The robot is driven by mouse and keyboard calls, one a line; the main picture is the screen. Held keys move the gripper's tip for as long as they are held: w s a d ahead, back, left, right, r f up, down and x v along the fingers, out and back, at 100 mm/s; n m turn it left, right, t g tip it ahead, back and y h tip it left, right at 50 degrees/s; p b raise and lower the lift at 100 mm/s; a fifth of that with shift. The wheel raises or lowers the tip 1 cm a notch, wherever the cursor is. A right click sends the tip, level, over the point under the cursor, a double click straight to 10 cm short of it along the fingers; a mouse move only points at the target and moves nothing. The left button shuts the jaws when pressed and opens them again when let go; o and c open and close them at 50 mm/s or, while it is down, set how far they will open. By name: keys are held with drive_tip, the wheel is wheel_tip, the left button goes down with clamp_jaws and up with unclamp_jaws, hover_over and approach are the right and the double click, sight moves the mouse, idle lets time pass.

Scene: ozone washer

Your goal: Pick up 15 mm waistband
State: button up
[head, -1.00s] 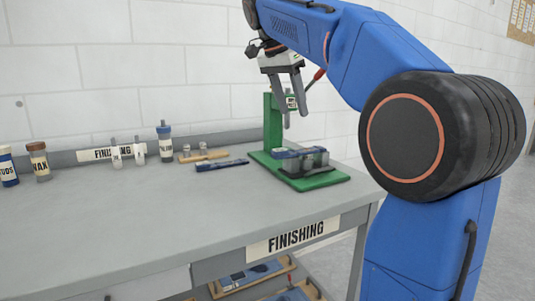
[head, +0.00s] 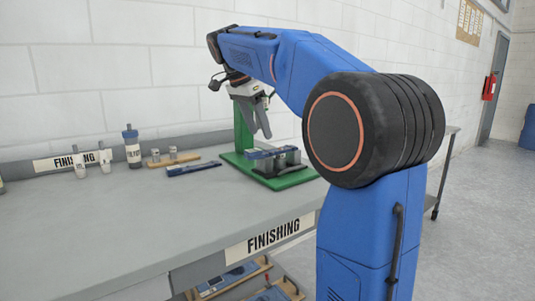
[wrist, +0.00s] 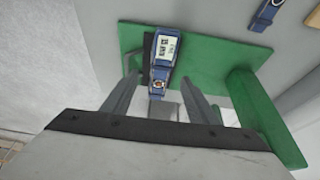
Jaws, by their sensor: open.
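A blue band with a white label (head: 272,153) lies on the dark block of the green press in the head view. It also shows between my fingers in the wrist view (wrist: 165,53); its label is too small to read. A second blue band (head: 193,168) lies on the bench left of the press, and part of it shows at the upper right of the wrist view (wrist: 265,15). I cannot tell which is 15 mm. My gripper (head: 258,118) is open and empty above the press, fingers pointing down. In the wrist view its fingers (wrist: 160,85) stand either side of the labelled band.
The green press (head: 295,180) has a flat base and an upright post (head: 243,130) close to my gripper. A wooden block with small metal parts (head: 172,159) and several bottles (head: 132,147) stand at the back of the bench (head: 130,215). The front of the bench is clear.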

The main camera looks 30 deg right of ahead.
sight(268, 151)
drive_tip(key=shift+x, duration=3.4)
drive_tip(key=shift+w+d+r, duration=0.1)
drive_tip(key=shift+w, duration=0.1)
drive_tip(key=c, duration=1.2)
